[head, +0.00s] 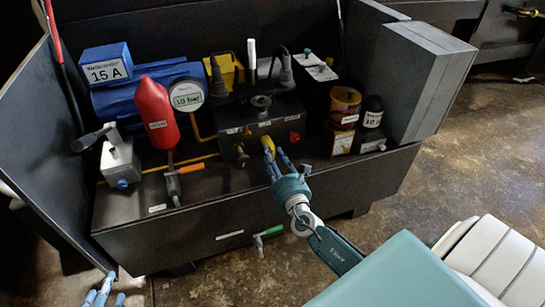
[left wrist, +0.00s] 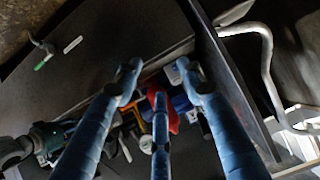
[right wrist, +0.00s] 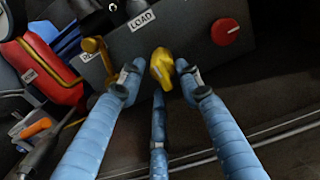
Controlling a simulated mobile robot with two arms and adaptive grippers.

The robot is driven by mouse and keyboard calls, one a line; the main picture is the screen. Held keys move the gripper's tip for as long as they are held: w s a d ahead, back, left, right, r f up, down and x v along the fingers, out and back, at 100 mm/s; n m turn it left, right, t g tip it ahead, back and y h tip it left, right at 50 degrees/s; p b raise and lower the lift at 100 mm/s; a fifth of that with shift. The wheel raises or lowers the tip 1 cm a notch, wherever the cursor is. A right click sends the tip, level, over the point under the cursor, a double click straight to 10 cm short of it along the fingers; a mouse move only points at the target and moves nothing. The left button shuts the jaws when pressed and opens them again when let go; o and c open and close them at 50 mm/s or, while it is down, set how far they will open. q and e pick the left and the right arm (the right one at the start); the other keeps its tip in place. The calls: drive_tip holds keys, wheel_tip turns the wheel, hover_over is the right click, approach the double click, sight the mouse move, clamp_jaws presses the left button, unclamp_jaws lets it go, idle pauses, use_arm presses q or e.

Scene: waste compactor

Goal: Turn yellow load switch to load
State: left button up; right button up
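The yellow load switch (head: 268,144) is on the front of a dark control box (head: 262,118) in the head view. It also shows in the right wrist view (right wrist: 161,66), where a "LOAD" label (right wrist: 141,19) sits above and left of it. My right gripper (head: 276,164) is at the switch. Its fingertips stand on either side of the yellow knob with small gaps, apparently open; contact cannot be made out. My left gripper (head: 101,289) is low at the left edge, away from the switch. In the left wrist view its fingers (left wrist: 158,75) are apart and empty.
A red knob (right wrist: 225,32) is right of the switch. A red bottle-shaped part (head: 154,114), a gauge (head: 187,95) and an orange-handled valve (head: 190,168) are to its left. A green-handled valve (head: 270,231) is low on the front. A grey box (head: 421,82) stands at right.

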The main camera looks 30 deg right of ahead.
clamp_jaws()
